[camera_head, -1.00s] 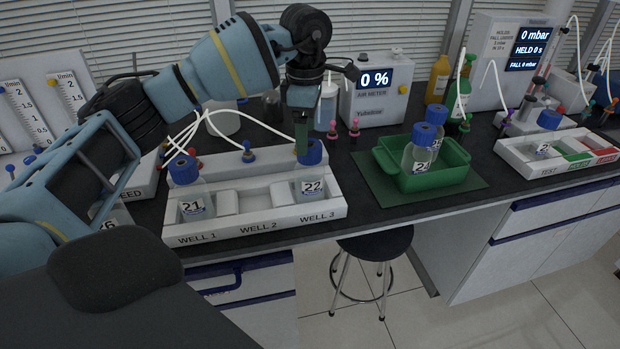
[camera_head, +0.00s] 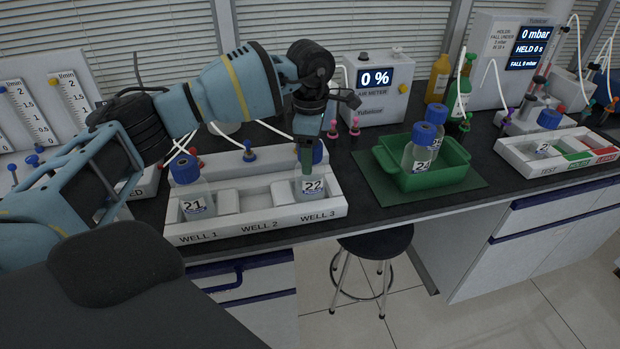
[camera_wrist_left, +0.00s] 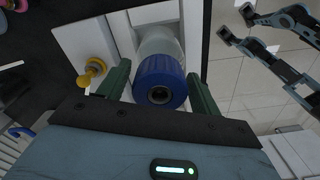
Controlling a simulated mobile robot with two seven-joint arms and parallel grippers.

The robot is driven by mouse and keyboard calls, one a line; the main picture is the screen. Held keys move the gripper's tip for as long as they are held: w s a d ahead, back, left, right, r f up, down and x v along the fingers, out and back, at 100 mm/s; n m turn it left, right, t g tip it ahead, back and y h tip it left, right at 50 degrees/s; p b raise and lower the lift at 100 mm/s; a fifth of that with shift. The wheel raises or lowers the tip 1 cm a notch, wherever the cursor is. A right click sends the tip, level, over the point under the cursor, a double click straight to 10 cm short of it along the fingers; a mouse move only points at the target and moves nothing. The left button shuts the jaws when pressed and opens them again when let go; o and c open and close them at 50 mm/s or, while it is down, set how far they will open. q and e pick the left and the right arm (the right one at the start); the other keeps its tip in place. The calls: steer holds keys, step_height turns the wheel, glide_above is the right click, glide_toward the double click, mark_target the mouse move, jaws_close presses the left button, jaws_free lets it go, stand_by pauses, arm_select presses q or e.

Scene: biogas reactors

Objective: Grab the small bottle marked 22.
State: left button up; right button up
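The small bottle marked 22 (camera_head: 312,187) stands upright in WELL 3 of the white rack, clear with a blue cap. My left gripper (camera_head: 306,157) points down at it from above, its fingers partly hiding the cap. In the left wrist view the blue cap (camera_wrist_left: 160,82) lies between the two green fingers (camera_wrist_left: 160,76), one on each side. They are spread, and I see no clear grip on the cap. My right gripper (camera_wrist_left: 238,24) shows only at the top right of the left wrist view, with its fingers apart and empty.
Bottle 21 (camera_head: 195,200) stands in WELL 1; WELL 2 of the white rack (camera_head: 255,225) is empty. A green tray (camera_head: 445,178) holds two blue-capped bottles to the right. The air meter (camera_head: 378,95) stands behind. A stool (camera_head: 376,243) is below the bench.

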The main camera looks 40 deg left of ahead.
arm_select(q)
steer(key=c, duration=1.2)
jaws_close()
steer(key=shift+r, duration=0.1)
